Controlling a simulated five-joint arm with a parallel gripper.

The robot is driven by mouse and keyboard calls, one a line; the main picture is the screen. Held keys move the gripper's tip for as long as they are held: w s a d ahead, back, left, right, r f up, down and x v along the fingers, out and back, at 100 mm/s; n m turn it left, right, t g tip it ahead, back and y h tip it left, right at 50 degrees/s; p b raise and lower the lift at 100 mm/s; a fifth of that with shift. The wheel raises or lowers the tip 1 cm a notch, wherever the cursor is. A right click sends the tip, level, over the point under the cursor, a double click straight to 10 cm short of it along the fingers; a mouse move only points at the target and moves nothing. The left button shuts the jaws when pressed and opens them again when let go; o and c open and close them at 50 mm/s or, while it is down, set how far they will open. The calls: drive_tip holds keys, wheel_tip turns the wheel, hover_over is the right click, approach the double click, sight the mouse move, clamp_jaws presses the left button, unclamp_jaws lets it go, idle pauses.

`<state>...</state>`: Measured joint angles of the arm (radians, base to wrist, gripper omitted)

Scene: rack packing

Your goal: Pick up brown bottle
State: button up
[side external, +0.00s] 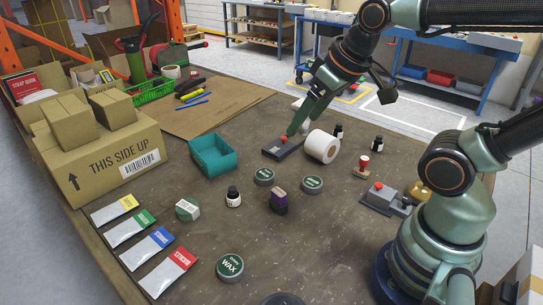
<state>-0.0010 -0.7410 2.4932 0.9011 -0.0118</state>
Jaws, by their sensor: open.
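Several small dark bottles with black caps and white labels are in view, and I cannot tell by colour which is the brown one. One bottle (233,197) stands upright near the middle of the table. Another bottle (377,144) stands upright right of the white tape roll. A third dark bottle (338,131) stands just behind that roll. My gripper (291,133) points down at a slant, low over a dark flat block with a red knob (281,150). It is open, and no bottle shows between its fingers; its tips partly overlap the red knob in this view.
The white tape roll (322,146) lies close right of my gripper. A large carton (100,150) blocks the left.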

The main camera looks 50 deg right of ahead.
drive_tip(key=w+a+f+n+g, duration=0.2)
drive_tip(key=w+a+n+g, duration=0.1)
drive_tip(key=w+n, duration=0.5)
drive_tip(key=n+g, duration=0.3)
drive_tip(key=n, duration=0.6)
hover_over(233, 188)
wheel_tip(233, 188, down, 10)
wheel_tip(233, 188, down, 12)
drive_tip(key=shift+r, duration=0.25)
clamp_jaws()
